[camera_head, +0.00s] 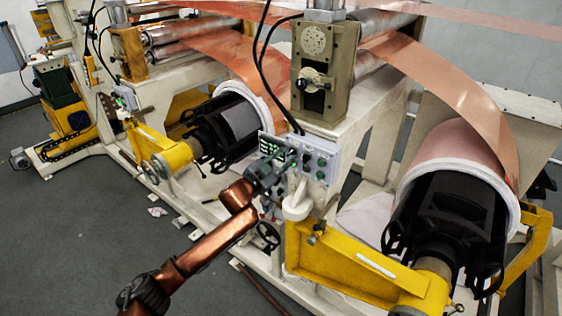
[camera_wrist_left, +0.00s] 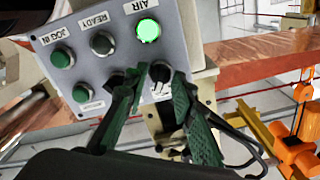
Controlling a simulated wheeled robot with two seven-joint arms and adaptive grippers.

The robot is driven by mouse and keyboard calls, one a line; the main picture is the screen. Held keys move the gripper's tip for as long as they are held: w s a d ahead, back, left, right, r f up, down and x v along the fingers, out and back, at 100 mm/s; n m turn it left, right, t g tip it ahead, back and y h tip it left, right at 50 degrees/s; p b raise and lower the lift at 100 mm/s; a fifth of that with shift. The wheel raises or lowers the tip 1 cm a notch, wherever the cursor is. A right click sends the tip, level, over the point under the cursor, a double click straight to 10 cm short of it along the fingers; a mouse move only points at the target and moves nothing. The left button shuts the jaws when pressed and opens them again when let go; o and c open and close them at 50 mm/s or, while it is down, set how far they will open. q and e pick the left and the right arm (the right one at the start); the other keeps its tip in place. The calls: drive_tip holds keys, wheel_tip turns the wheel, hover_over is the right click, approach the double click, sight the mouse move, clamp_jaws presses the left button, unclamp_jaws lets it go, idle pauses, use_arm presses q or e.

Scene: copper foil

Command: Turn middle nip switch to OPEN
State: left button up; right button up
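The grey control panel (camera_head: 318,158) stands at the machine's front, and the left wrist view shows its face (camera_wrist_left: 105,22) up close. My left gripper (camera_head: 285,163) is at this panel. In the left wrist view its green-padded fingers (camera_wrist_left: 160,82) are apart, with a black rotary switch (camera_wrist_left: 160,71) between their tips; contact is unclear. Another dark switch (camera_wrist_left: 116,78) is partly hidden behind the left finger. No nip label or OPEN mark is readable, so I cannot tell which is the middle nip switch. My right gripper is out of view.
A lit green AIR button (camera_wrist_left: 148,30), a dark READY button (camera_wrist_left: 102,43) and a green JOG IN button (camera_wrist_left: 62,57) sit above the switches. A yellow bracket (camera_head: 350,262) and black roll core (camera_head: 445,215) lie right of the panel. Clear floor (camera_head: 75,225) lies left.

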use_arm(q)
drive_tip(key=v, duration=1.2)
drive_tip(key=shift+w, duration=0.1)
